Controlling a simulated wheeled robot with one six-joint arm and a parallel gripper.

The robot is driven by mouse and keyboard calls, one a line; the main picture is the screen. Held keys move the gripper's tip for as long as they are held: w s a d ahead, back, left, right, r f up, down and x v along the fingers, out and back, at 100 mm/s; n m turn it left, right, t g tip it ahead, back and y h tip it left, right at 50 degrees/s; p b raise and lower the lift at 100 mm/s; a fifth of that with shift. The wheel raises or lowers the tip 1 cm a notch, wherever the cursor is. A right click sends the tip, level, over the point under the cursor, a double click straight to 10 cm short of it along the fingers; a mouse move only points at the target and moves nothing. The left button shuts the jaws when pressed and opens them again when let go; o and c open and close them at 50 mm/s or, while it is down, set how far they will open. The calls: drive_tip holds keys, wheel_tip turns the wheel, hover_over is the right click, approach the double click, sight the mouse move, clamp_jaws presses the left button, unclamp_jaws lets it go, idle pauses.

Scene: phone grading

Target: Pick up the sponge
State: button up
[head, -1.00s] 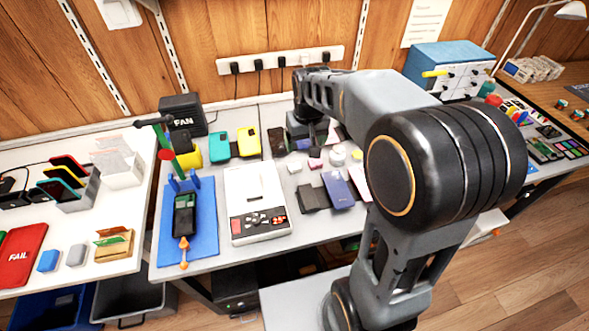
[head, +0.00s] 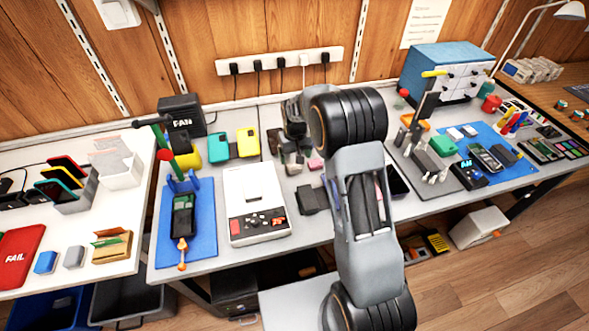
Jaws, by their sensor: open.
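I cannot tell for sure which thing is the sponge. A small pink block (head: 316,163) lies on the middle table, just right of my gripper. A small pale block (head: 293,169) lies just below my gripper in the picture. On the left white table lie a small blue block (head: 45,262) and a grey block (head: 74,257). My gripper (head: 288,157) is open over the back middle of the table, its fingers pointing down. It holds nothing that I can see, though the fingers are small and partly blurred into dark things behind. My arm hides part of the table right of it.
A white device (head: 255,190) with a red-and-dark panel stands left of my arm. A blue mat (head: 205,245) with a green-armed stand is farther left. A blue-topped cabinet (head: 440,62) stands back right.

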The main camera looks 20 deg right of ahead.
sight(295, 169)
drive_tip(key=shift+w+f+p, duration=0.1)
drive_tip(key=shift+f+p, duration=0.25)
drive_tip(key=shift+f, duration=3.05)
drive_tip(key=c, duration=1)
drive_tip(key=shift+r, duration=0.1)
